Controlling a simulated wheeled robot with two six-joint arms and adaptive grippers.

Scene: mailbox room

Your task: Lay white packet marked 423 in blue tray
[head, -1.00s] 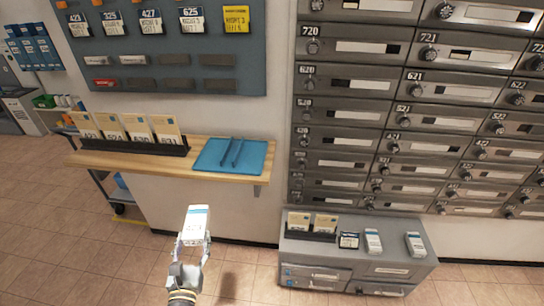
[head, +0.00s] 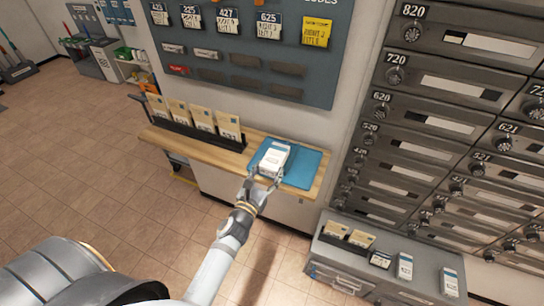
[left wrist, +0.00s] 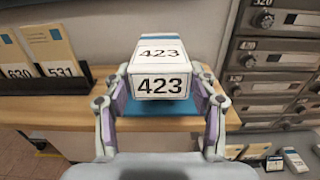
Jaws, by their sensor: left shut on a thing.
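The white packet marked 423 (head: 273,158) is held by my left gripper (head: 264,180), over the left part of the blue tray (head: 303,168). In the left wrist view, the packet (left wrist: 161,68) sits between the two fingers, and its 423 label faces the camera. The blue tray (left wrist: 150,109) shows under and in front of it there. I cannot tell whether the packet touches the tray. My left gripper is shut on the packet. My right gripper is not in view.
The tray lies on a wooden shelf (head: 228,163). A black rack (head: 200,134) of several tan envelopes stands left of the tray. Grey mailboxes (head: 440,130) fill the right wall. A low grey cabinet (head: 343,262) below holds more envelopes and packets.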

